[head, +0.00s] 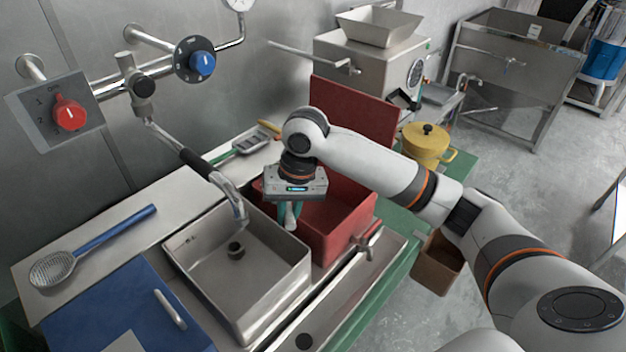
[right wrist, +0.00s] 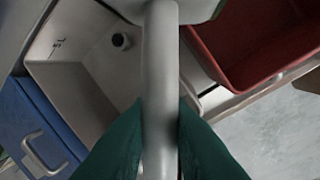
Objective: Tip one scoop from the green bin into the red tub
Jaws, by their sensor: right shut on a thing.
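The red tub (head: 345,230) stands right of the steel sink, with a raised red panel (head: 352,122) behind it. It also shows at the top right of the right wrist view (right wrist: 255,45), and the part of its inside seen there looks empty. My right gripper (head: 291,218) is above the border between the sink and the tub. Its green fingers (right wrist: 160,120) are shut on a grey handle (right wrist: 160,65), likely the scoop's. The scoop's bowl and any load cannot be made out. I see no green bin. My left gripper is out of view.
The steel sink (head: 190,262) with its faucet (head: 240,208) is close on the left. A blue lidded box (head: 95,305), a blue-handled strainer (head: 60,267) and a yellow pot (head: 428,150) stand around. A grinder (head: 370,60) is behind.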

